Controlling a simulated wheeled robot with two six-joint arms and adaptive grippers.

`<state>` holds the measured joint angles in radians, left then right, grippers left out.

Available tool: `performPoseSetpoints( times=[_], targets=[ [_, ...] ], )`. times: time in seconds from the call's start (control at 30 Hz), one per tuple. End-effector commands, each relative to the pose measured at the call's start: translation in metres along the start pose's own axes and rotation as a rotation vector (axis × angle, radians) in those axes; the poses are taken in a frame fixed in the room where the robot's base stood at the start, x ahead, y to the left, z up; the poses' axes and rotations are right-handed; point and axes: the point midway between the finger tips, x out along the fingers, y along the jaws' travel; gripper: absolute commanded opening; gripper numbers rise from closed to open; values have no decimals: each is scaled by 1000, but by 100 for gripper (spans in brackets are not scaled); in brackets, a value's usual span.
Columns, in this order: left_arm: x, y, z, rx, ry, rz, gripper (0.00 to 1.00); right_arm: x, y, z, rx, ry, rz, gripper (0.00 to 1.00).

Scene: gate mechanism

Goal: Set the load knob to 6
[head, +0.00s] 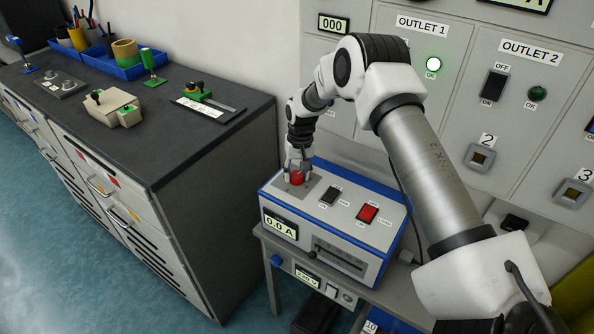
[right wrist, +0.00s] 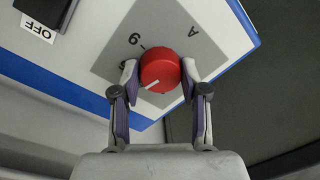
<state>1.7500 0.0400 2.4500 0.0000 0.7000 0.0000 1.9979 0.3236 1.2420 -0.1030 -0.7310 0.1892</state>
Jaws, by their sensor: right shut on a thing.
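The red load knob (head: 297,177) sits on a grey plate on top of the blue-and-white load box (head: 340,224). My right gripper (head: 298,168) reaches down onto it from above. In the right wrist view the round red knob (right wrist: 160,70) lies between the two fingertips of my right gripper (right wrist: 160,78), which are shut on its sides. Its white pointer line points to the lower left in that view, near a mark partly hidden by the left finger. A 6 or 9 and an "A" show on the dial plate (right wrist: 190,22). The box display (head: 281,226) reads 0.0 A. My left gripper is not in view.
A black switch (head: 331,195) and a red switch (head: 368,212) stand on the box beside the knob. The wall panel (head: 450,100) with a lit green OUTLET 1 lamp rises behind. A dark-topped cabinet (head: 150,140) with tools stands left, across a gap.

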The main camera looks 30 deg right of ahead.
Motion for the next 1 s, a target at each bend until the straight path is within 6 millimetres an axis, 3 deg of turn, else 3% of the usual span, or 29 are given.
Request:
performPoseSetpoints(
  times=[0.53, 1.0],
  targets=[
    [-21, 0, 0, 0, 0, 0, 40, 3, 1, 5, 478, 17, 7, 9],
    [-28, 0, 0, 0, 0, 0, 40, 3, 1, 5, 652, 31, 7, 9]
  ],
)
